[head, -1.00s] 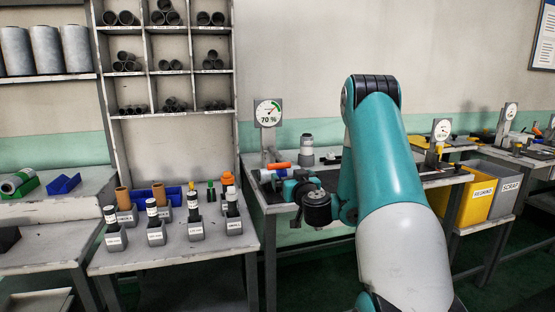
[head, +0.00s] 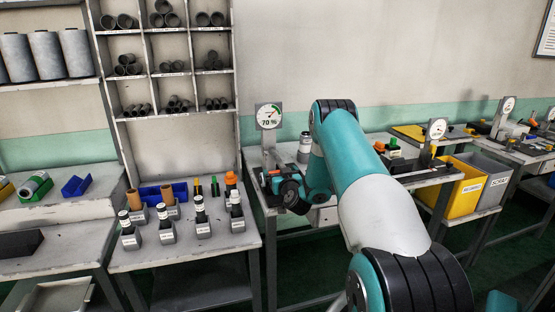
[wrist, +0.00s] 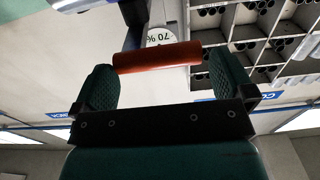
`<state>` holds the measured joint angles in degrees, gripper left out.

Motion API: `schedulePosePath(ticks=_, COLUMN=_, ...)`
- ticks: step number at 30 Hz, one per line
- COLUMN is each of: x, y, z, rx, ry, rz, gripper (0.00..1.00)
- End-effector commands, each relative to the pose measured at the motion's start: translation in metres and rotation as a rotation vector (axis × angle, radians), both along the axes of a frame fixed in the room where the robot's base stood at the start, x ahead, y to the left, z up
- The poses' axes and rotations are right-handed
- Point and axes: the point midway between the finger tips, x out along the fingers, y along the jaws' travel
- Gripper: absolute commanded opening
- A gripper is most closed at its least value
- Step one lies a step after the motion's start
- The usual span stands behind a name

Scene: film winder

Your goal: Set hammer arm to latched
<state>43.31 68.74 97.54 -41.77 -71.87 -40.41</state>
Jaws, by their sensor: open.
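The hammer arm's orange-red handle (wrist: 157,57) lies across the wrist view, roughly level, between and slightly beyond my fingertips. My gripper (wrist: 160,70) is open, with one dark green finger at each side of the handle. I cannot tell whether either finger touches it. In the head view my gripper (head: 277,184) is over the left end of the winder bench, below the gauge (head: 268,115) that reads 70 %. There my gripper and wrist hide most of the hammer arm, so whether it is latched cannot be seen.
A grey cylinder (head: 305,147) stands on the bench just behind my arm. A table of labelled holders (head: 166,231) stands to the left, under a pigeonhole shelf (head: 168,62). Yellow (head: 465,190) and grey (head: 490,181) bins stand to the right.

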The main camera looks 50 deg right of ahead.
Motion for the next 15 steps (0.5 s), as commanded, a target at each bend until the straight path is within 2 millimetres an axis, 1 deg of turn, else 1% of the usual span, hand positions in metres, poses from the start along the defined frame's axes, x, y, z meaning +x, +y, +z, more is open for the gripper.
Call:
schedulePosePath(ticks=1, x=0.006, y=-0.002, z=0.007, rx=-0.002, ry=0.0, rz=0.001, gripper=1.0)
schedulePosePath(ticks=7, x=0.024, y=-0.014, z=0.002, rx=-0.002, ry=0.0, rz=0.002, gripper=1.0)
schedulePosePath(ticks=10, x=0.029, y=-0.018, z=0.002, rx=-0.001, ry=-0.001, rz=0.0, gripper=1.0)
schedulePosePath(ticks=15, x=0.033, y=-0.021, z=0.001, rx=0.0, ry=-0.001, rz=-0.003, gripper=1.0)
